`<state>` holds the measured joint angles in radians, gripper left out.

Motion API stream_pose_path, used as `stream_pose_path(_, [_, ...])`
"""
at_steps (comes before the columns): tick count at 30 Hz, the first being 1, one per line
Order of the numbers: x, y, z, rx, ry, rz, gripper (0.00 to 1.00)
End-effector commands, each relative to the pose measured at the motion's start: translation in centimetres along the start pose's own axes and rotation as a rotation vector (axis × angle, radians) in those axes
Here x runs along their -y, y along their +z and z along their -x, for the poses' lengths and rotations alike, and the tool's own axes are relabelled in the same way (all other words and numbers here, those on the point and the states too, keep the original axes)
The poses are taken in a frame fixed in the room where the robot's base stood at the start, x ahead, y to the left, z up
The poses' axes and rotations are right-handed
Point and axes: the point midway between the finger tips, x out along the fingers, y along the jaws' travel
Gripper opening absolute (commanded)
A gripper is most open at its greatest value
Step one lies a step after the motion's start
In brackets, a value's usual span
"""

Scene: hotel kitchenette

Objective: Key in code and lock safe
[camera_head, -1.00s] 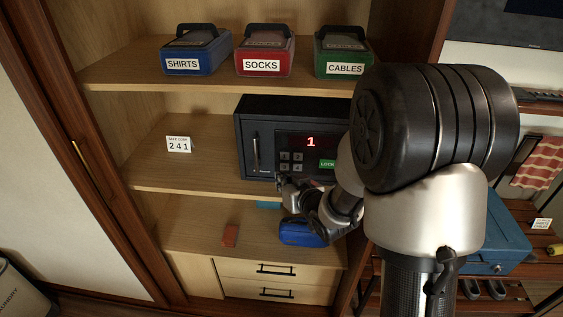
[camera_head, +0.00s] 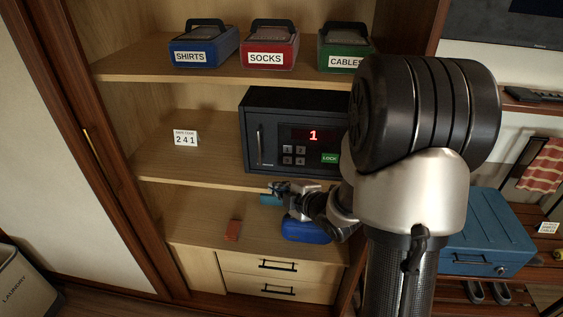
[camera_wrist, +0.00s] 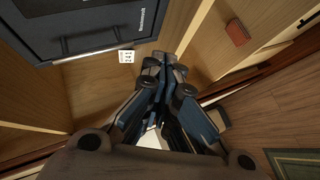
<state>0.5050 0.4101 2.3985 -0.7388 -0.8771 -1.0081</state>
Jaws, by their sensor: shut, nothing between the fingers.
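The dark safe (camera_head: 259,128) stands on the middle shelf, its door looking shut. Its red display (camera_head: 313,135) reads 1. Below the display are small grey number keys (camera_head: 293,155) and a green LOCK button (camera_head: 329,158). The white code card (camera_head: 185,138) reads 2 4 1 and stands left of the safe. My gripper (camera_head: 277,188) is shut and empty, below the keypad near the shelf's front edge, not touching any key.
Blue SHIRTS (camera_head: 203,47), red SOCKS (camera_head: 268,48) and green CABLES (camera_head: 345,50) boxes stand on the top shelf. A blue object (camera_head: 305,231) and a reddish block (camera_head: 232,230) lie on the lower shelf. A blue metal box (camera_head: 485,240) is at right. My arm hides the safe's right side.

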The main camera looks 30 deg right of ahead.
Motion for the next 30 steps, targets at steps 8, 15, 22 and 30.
stream_pose_path(8, [-0.2,0.1,-0.2,0.0,0.0,-0.002,0.0])
stream_pose_path(15, [-1.6,1.4,-2.0,0.0,-0.001,-0.003,0.0])
stream_pose_path(22, [-3.3,3.0,-4.3,-0.001,-0.001,-0.003,0.0])
stream_pose_path(30, [-4.3,4.2,-6.0,-0.001,0.0,-0.003,0.0])
